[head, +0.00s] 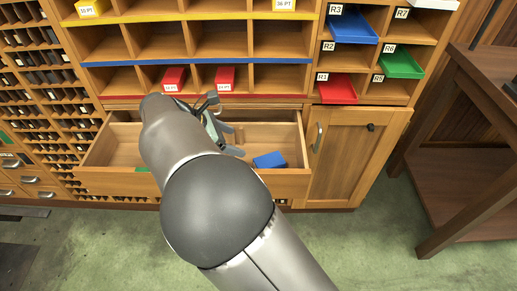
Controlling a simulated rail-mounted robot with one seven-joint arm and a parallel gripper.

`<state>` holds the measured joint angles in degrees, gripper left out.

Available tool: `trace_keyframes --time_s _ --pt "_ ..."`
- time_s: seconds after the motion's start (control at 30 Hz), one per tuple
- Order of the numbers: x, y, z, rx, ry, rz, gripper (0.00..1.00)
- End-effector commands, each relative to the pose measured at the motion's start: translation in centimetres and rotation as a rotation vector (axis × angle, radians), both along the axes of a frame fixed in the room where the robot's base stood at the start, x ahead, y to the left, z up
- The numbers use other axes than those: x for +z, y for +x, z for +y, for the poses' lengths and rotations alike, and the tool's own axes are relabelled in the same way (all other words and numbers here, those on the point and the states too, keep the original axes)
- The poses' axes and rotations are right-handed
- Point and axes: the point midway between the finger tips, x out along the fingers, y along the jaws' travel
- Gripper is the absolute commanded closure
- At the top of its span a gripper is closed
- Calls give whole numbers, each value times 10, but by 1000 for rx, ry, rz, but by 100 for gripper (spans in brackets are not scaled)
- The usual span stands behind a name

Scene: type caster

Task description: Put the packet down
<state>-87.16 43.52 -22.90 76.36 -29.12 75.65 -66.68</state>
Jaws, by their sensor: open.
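A blue packet (268,160) lies in the right part of an open wooden drawer (282,133), near its front wall. My arm hides part of the gripper and much of the drawer's left middle. Two red labelled packets, one on the left (174,79) and one on the right (225,78), stand in the low shelf row above the drawer.
Coloured trays, blue (352,27), green (402,64) and red (337,89), jut from the right compartments. A closed cupboard door (352,155) is right of the drawer. A dark wooden table (470,150) stands at the far right. Yellow-labelled packets sit on the top shelf.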

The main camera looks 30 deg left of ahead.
Motion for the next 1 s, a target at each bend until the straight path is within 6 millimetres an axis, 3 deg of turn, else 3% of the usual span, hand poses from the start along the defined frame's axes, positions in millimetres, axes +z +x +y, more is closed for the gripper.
trace_keyframes --time_s 0.27,0.37,0.47,0.6,0.67,0.8,0.9,1.0 --pt "1 1 -2 -9 4 2 28" --pt "4 18 -23 -79 38 18 28" --pt "8 49 -73 -247 117 48 28" --pt "15 84 -180 -611 291 88 28" --pt "17 89 -228 -787 372 93 28" --pt "22 73 -335 -1211 558 68 28" --pt "22 43 -399 -1519 679 17 28" --pt "17 5 -448 -1809 784 -58 28"
